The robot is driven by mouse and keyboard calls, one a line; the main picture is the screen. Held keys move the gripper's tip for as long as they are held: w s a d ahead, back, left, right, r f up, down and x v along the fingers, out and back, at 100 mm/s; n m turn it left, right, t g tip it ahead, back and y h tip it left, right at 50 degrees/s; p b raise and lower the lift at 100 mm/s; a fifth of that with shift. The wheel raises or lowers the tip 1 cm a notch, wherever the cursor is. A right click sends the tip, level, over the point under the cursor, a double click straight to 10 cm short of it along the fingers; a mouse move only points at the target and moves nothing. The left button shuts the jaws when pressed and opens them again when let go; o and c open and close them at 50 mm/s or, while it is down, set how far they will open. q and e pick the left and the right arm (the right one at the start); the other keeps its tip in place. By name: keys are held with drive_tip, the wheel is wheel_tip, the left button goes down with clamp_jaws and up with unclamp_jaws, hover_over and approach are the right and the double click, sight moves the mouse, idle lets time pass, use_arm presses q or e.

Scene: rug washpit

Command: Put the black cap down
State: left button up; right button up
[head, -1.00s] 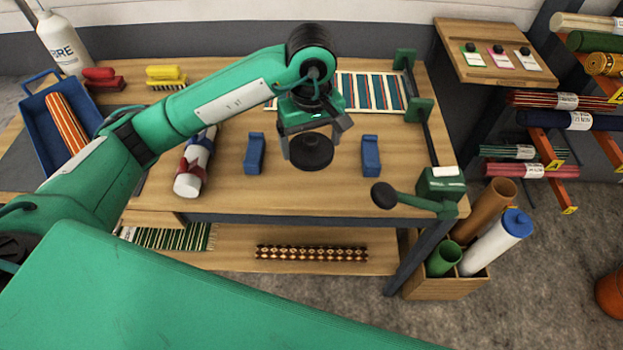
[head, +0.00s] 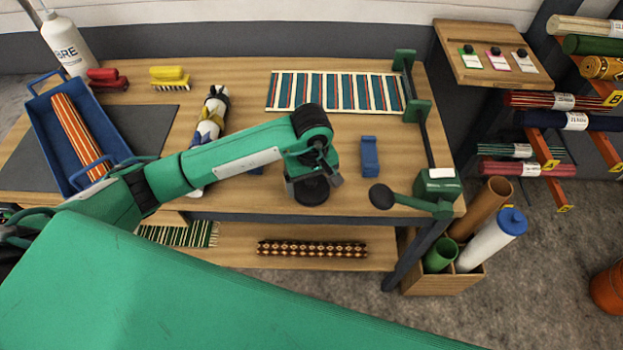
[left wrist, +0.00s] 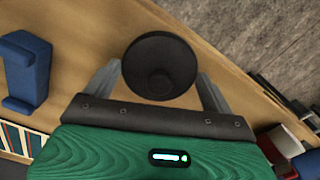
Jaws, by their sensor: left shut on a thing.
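The black cap (head: 312,193) is a round dark disc with a small raised knob in its middle. My left gripper (head: 313,183) is shut on it and holds it over the front part of the wooden table (head: 350,203). In the left wrist view the black cap (left wrist: 159,66) sits between the two grey fingers of the left gripper (left wrist: 160,88). I cannot tell whether the cap touches the tabletop. My right gripper does not show.
A blue block (head: 370,158) stands right of the cap; another is mostly hidden behind my arm. A striped rug (head: 335,92) lies behind, beside a green clamp with a dark knob (head: 383,196). A blue tray (head: 46,135) with a rolled rug stands at left.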

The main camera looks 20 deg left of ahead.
sight(312, 182)
use_arm(q)
drive_tip(key=shift+f, duration=0.15)
drive_tip(key=o, duration=0.8)
drive_tip(key=shift+c, duration=0.2)
drive_tip(key=shift+r, duration=0.3)
wheel_tip(312, 182, up, 12)
drive_tip(key=b, duration=0.3)
drive_tip(key=shift+f, duration=0.1)
